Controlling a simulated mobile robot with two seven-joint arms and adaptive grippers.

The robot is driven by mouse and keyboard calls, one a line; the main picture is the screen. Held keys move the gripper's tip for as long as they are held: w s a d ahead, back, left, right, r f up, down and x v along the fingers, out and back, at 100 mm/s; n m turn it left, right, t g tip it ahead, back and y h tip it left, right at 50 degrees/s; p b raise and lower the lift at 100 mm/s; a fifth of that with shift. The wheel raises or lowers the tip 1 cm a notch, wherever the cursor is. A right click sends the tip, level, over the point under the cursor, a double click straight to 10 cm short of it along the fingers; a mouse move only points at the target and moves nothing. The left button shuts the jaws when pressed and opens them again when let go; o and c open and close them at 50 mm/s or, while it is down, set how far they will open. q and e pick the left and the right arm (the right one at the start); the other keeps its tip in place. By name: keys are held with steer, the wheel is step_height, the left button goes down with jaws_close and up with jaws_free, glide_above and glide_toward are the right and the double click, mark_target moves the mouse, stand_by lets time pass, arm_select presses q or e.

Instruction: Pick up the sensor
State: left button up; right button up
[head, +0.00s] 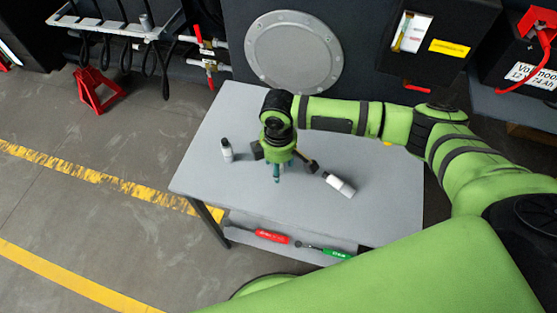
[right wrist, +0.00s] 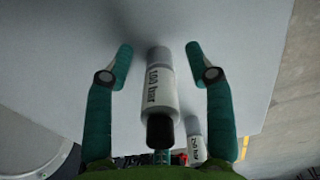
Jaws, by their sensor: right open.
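A white and grey sensor with a black end, marked "100 bar" (right wrist: 160,92), lies on its side on the grey table. In the head view it lies (head: 341,187) to the right of my right gripper (head: 277,177). In the right wrist view my right gripper (right wrist: 158,50) is open, its teal fingers on either side of the picture of this sensor, not touching it. My left gripper is not in view.
The table top (head: 250,215) is otherwise clear. A lower shelf holds a red-handled tool (head: 272,237) and a green-handled tool (head: 336,253). The dark chassis with a round plate (head: 294,52) stands behind. A red stand (head: 98,90) is on the floor at left.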

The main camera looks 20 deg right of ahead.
steer(key=shift+f, duration=0.15)
jaws_close()
